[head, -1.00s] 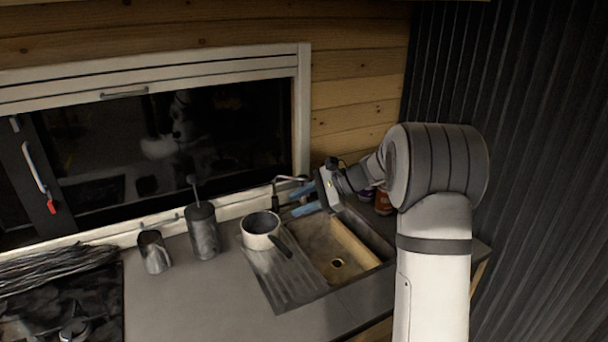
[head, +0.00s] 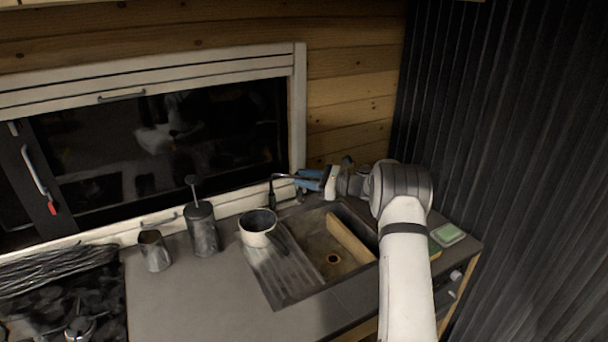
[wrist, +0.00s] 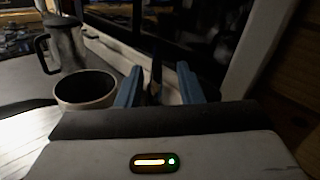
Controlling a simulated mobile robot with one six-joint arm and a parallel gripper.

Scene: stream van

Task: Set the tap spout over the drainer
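The dark tap (head: 273,194) stands at the back edge of the sink, by the window sill. Its thin spout runs right from the top of the stem, toward my gripper. The ridged grey drainer (head: 283,268) lies left of the sink basin, in front of the tap. My gripper (head: 303,180) is at the back of the sink, right of the tap stem, with blue fingers pointing left. In the wrist view my gripper (wrist: 160,85) has its fingers apart, with a dark upright part of the tap (wrist: 155,72) showing between them. I cannot tell whether they touch it.
A pale pot (head: 257,232) stands on the drainer's back end, close to the tap. A plunger pot (head: 202,230) and a metal jug (head: 154,251) stand further left. The basin (head: 330,245) is right of the drainer. A green-and-white item (head: 447,234) lies at the right.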

